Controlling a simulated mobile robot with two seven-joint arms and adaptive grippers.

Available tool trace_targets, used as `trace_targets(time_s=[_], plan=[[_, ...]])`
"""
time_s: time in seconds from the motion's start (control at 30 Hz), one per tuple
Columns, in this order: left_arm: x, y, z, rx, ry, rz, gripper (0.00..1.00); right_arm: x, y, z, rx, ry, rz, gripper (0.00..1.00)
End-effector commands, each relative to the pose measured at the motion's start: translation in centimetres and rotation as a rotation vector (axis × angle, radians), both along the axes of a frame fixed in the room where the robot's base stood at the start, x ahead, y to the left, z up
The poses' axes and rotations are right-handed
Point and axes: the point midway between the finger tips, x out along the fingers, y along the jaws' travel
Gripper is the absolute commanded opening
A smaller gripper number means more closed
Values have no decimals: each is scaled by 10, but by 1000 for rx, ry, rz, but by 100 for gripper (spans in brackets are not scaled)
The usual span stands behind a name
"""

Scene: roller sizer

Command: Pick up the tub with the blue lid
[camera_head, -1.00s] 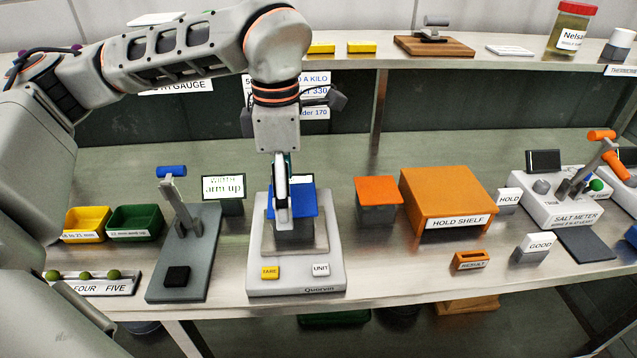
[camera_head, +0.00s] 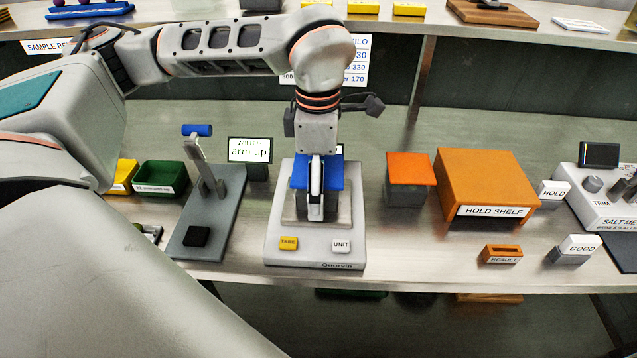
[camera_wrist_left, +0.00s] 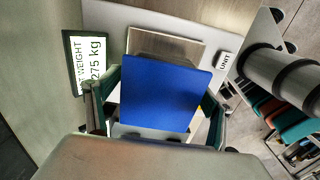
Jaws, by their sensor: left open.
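The tub with the blue lid (camera_head: 332,177) stands on the plate of the white scale (camera_head: 285,222) in the head view. My left gripper (camera_head: 317,205) points down at the tub and partly hides it. In the left wrist view the blue lid (camera_wrist_left: 165,92) fills the middle, and the open fingers of my left gripper (camera_wrist_left: 158,112) show on either side of the tub. Whether the fingers touch its sides I cannot tell. My right gripper is not in view.
A tub with an orange lid (camera_head: 409,168) and the orange hold shelf (camera_head: 487,178) stand to the right. A grey stand with an upright lever (camera_head: 208,225) stands to the left, near a small display (camera_head: 250,150). The counter's front edge is close.

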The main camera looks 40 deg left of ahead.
Motion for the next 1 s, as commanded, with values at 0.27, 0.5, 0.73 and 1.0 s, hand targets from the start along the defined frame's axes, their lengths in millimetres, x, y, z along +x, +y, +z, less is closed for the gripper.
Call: trace_targets(time_s=[0.27,0.5,0.73,1.0], plan=[[0,0,-1,0,0,0,72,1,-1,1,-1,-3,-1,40],[0,0,-1,0,-1,0,29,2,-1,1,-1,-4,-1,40],[0,0,1,0,-1,0,29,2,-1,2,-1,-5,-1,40],[1,0,25,-1,-6,1,29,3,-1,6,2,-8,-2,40]])
